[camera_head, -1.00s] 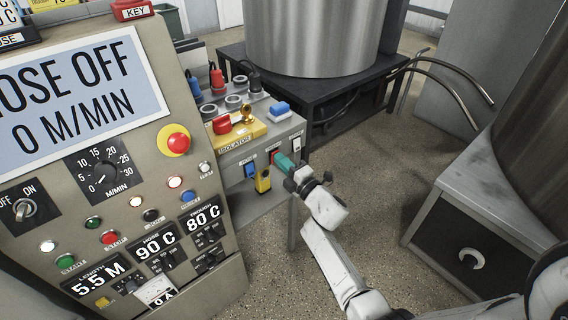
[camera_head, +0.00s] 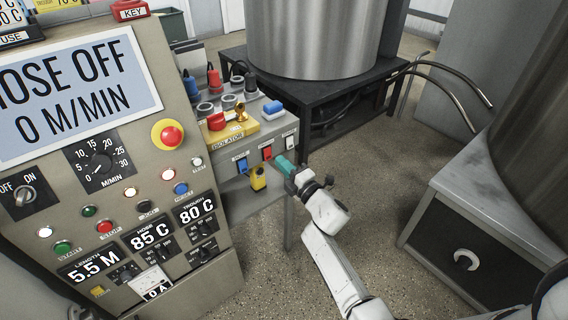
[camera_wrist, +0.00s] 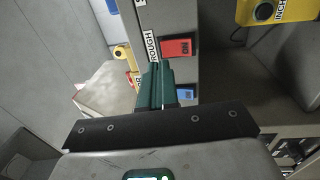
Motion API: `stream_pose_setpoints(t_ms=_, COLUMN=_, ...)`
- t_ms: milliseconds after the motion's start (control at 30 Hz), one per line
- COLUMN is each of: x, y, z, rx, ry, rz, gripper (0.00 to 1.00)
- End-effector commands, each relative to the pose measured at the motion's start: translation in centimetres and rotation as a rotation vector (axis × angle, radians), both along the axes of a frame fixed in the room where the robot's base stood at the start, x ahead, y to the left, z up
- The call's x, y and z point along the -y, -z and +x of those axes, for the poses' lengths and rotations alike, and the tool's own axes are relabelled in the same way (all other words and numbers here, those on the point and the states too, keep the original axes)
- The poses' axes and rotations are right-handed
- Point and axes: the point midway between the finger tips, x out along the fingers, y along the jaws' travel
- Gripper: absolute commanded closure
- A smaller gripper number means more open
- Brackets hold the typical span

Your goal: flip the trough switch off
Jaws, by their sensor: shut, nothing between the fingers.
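The trough switch is a red rocker (camera_head: 267,153) on the front of the grey switch box, between a blue rocker (camera_head: 242,165) and a white one (camera_head: 289,143). In the wrist view the red rocker (camera_wrist: 178,48) carries white lettering that reads as ON, beside a partly covered label ending in "ROUGH" (camera_wrist: 150,45). My gripper (camera_head: 284,165) has green fingers, shut and empty, just right of and below the red rocker. In the wrist view the fingers (camera_wrist: 155,88) sit just below the rocker; I cannot tell whether they touch the box.
A yellow INCH pendant (camera_head: 257,178) hangs left of the gripper and shows in the wrist view (camera_wrist: 275,10). The control panel (camera_head: 150,235) fills the left. A black tank stand (camera_head: 340,100) is behind. Floor is open to the right, up to a grey cabinet (camera_head: 490,185).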

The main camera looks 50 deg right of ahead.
Motion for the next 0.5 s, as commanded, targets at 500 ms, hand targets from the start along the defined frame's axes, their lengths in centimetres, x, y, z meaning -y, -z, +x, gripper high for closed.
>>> stream_pose_setpoints(t_ms=500, x=-1.9, y=-0.9, z=-6.9, rx=-0.002, ry=0.002, rz=0.002, gripper=1.0)
